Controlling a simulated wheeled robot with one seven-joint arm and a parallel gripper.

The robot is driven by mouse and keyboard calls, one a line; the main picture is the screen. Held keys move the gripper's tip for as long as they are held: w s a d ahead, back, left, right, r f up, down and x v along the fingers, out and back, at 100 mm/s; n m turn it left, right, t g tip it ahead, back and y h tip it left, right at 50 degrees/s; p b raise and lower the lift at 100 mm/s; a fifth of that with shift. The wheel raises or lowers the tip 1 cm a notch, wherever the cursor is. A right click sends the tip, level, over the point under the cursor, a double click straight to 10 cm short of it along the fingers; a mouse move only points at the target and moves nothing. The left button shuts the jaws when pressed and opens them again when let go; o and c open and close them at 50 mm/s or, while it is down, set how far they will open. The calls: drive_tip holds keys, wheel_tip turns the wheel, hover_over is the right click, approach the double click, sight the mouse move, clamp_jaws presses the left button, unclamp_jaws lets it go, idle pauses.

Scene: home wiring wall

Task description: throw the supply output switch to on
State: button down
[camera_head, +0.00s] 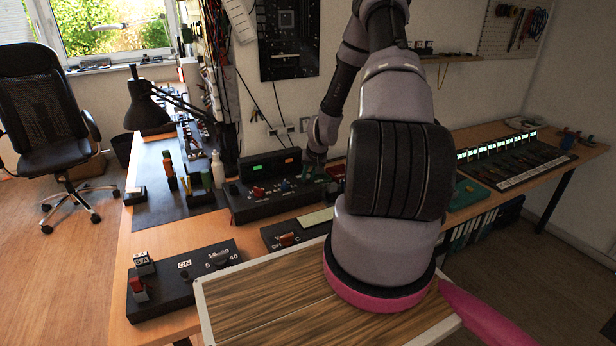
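A black bench unit with a green and an orange display (270,172), which looks like the supply, stands at the back of the bench. A red control (258,192) and small blue and dark controls show on its front panel. I cannot tell which of them is the output switch, or its position. My arm reaches over the bench from the near side. My gripper (312,172) is at the right end of the unit, right of the displays and close to the panel. Its fingers are small and partly blend with the unit, so contact and opening are unclear.
A black box (190,275) with a red switch, an "ON" label and a dial sits front left. Another small black box (290,234) with a red control lies mid-bench, partly behind my arm. A desk lamp (146,105) and upright tools stand left. A lit strip panel (510,155) lies right.

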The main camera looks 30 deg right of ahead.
drive_tip(key=shift+w, duration=0.1)
drive_tip(key=shift+w+a+r+g, duration=0.15)
drive_tip(key=shift+w+g, duration=0.1)
drive_tip(key=shift+g, duration=0.55)
drive_tip(key=w+g, duration=0.1)
drive_tip(key=g, duration=0.2)
drive_tip(key=shift+w, duration=0.2)
drive_tip(key=shift+w+g, duration=0.35)
drive_tip(key=shift+g, duration=0.85)
drive_tip(key=shift+w+g, duration=0.3)
drive_tip(key=shift+g, duration=0.9)
